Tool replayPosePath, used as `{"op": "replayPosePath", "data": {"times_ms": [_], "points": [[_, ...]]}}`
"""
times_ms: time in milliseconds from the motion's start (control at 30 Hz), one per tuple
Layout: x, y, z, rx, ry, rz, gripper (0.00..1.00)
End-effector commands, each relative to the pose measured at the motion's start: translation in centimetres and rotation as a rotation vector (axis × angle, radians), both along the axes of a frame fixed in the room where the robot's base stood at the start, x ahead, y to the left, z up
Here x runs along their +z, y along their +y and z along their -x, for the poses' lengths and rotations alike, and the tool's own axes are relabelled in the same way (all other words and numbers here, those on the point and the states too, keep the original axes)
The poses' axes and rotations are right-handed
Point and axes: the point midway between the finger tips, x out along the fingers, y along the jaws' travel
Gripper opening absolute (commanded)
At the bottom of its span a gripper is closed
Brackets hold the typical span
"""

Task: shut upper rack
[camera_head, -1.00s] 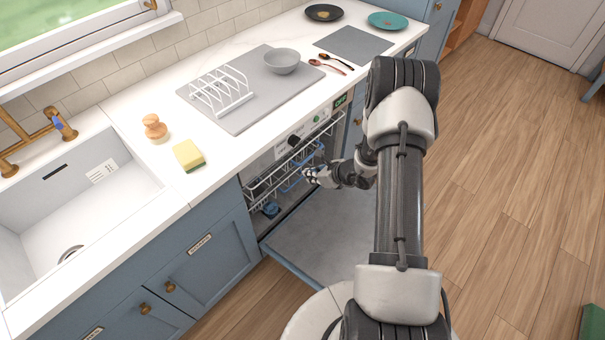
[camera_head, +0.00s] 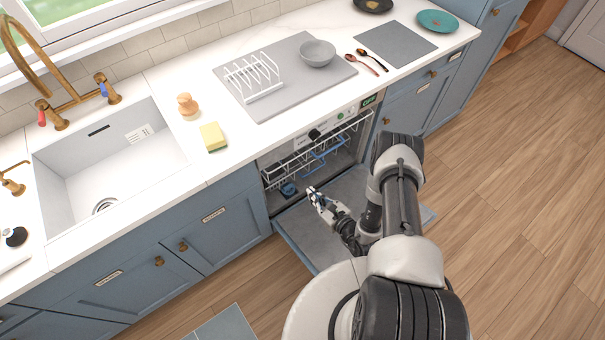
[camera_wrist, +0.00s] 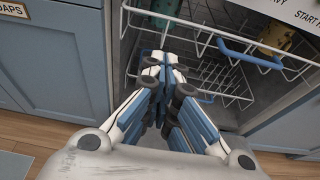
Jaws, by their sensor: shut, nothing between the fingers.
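The upper rack (camera_head: 318,150) is a white wire rack with a blue handle, high inside the open dishwasher below the counter. In the wrist view its front wires and blue handle (camera_wrist: 250,54) show at the top right. Its front appears roughly level with the opening. My gripper (camera_head: 314,192) is shut and empty, in front of and below the rack, above the lowered door (camera_head: 326,232). In the wrist view my gripper (camera_wrist: 160,62) points into the dishwasher, left of the handle. I cannot tell whether it touches any wires.
A lower rack (camera_wrist: 222,82) with a blue edge shows inside the dishwasher. Blue cabinets (camera_head: 215,232) flank the opening. The counter above holds a dish rack (camera_head: 252,80), a bowl (camera_head: 318,53) and a sponge (camera_head: 213,137). Wooden floor (camera_head: 500,170) is free to the right.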

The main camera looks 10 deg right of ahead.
Motion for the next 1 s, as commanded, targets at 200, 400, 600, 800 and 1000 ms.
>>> {"op": "replayPosePath", "data": {"times_ms": [200, 400, 600, 800, 1000], "points": [[-1.0, 1.2, -2.6, 0.005, -0.005, 0.002, 0.00], [-2.4, 2.8, -6.6, 0.004, -0.006, 0.001, 0.00], [-3.0, 4.2, -10.0, 0.003, -0.004, 0.000, 0.00], [-3.0, 4.9, -11.9, 0.001, -0.002, -0.001, 0.00], [-2.9, 5.1, -12.4, 0.000, -0.001, -0.001, 0.00]]}}
